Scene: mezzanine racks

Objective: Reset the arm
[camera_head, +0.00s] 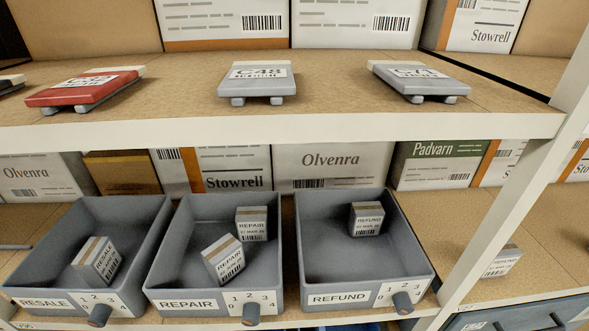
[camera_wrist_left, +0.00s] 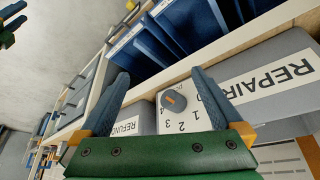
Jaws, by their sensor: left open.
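My left gripper (camera_wrist_left: 161,82) is open, with its two blue fingers spread and nothing held between them. In the left wrist view the grey dial (camera_wrist_left: 173,101) of the REPAIR bin shows between and beyond the fingers. I cannot tell how near they are to it. A part that looks like my right gripper (camera_wrist_left: 12,22) shows at the top left corner of that view, cut off by the edge. Neither gripper shows in the head view. The REPAIR bin (camera_head: 185,305) stands between the RESALE bin (camera_head: 40,303) and the REFUND bin (camera_head: 335,299).
REPAIR holds two small boxes; RESALE and REFUND hold one each. Above the bins is a shelf edge (camera_head: 270,128) carrying a red tag block (camera_head: 85,90) and grey ones (camera_head: 257,82). A pale rack post (camera_head: 500,210) slants down at the right.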

